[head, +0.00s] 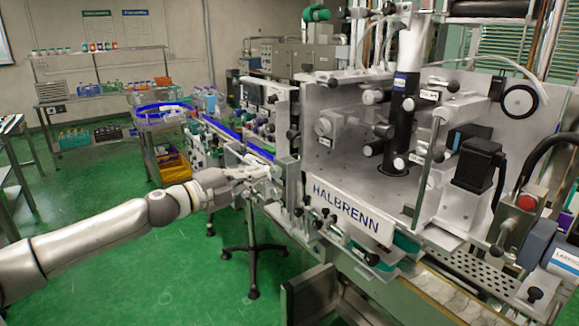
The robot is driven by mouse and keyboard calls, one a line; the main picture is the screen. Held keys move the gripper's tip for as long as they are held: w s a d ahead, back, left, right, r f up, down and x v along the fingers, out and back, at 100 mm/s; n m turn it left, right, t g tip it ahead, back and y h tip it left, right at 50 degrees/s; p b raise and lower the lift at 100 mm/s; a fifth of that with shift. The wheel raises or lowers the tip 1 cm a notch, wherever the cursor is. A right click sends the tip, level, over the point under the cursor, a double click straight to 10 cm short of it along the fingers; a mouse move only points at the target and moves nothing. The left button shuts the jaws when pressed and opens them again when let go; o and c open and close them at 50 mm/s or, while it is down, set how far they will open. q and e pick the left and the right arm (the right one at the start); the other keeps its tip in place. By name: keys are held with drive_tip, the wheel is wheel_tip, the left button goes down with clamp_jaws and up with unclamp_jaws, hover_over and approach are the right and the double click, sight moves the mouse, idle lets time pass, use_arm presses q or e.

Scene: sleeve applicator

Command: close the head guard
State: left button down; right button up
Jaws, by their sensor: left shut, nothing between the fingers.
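The sleeve applicator head, a grey metal housing (335,110) with rollers and a black central column (402,110), fills the right half of the head view. A white HALBRENN plate (346,208) runs along its lower front. The head's front looks uncovered, with the rollers and column in plain sight. I cannot clearly tell which part is the head guard. My left gripper (272,174) is shut and empty at the left side of the machine, beside an upright metal edge (293,160). I cannot tell whether it touches that edge. My right gripper is out of view.
A conveyor with blue rails (225,131) runs back left from the machine. A black-footed stand (253,262) is below my left gripper. A red button (527,202) and black motor box (478,163) are at right. The green floor (150,285) at left is clear.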

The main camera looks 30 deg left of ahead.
use_arm(q)
drive_tip(key=p, duration=0.4)
approach(297, 158)
drive_tip(key=p+x, duration=0.3)
drive_tip(key=x, duration=0.2)
drive_tip(key=shift+w+d+r+p, duration=0.15)
drive_tip(key=shift+w+d+p, duration=0.05)
drive_tip(key=shift+w+p, duration=0.1)
drive_tip(key=shift+w+d+f, duration=0.1)
drive_tip(key=shift+w, duration=0.3)
drive_tip(key=shift+w+d+f, duration=0.1)
drive_tip(key=shift+w+f, duration=0.05)
drive_tip(key=shift+w, duration=0.2)
drive_tip(key=shift+w, duration=0.1)
